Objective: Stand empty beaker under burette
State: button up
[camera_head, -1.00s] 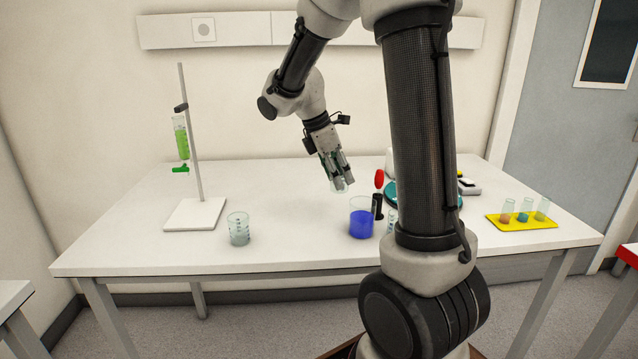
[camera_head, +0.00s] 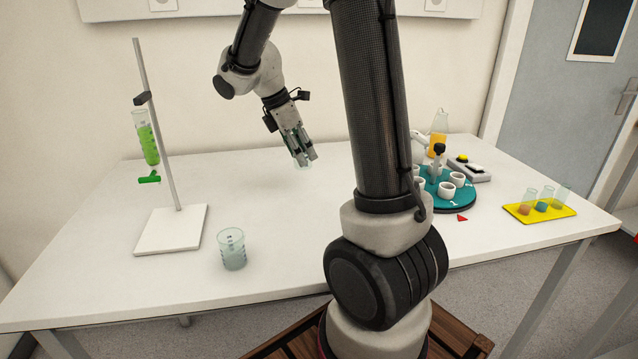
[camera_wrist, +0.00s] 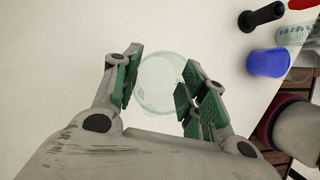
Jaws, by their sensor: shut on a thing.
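My gripper (camera_head: 302,156) is shut on a clear glass beaker (camera_wrist: 157,86), which looks empty; its green pads lie on both sides of the glass in the wrist view. In the head view it is held above the back middle of the table, and the beaker is mostly hidden by the fingers. The burette (camera_head: 148,145), with green liquid and a green tap, hangs on a stand at the left. Its white base plate (camera_head: 165,232) is bare. My gripper is well to the right of the burette.
Another clear beaker (camera_head: 232,252) stands right of the base plate, near the front. In the wrist view, a blue-filled beaker (camera_wrist: 268,62) stands near the table edge beside a black object (camera_wrist: 262,16). A teal carousel (camera_head: 457,197) and a yellow tube rack (camera_head: 540,211) are at the right.

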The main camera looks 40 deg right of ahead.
notch_tip(320, 180, down, 9)
jog(key=shift+r, duration=0.1)
dwell(0.3)
jog(key=o, duration=1)
jog(key=shift+f, duration=0.2)
jog(key=shift+c, duration=0.2)
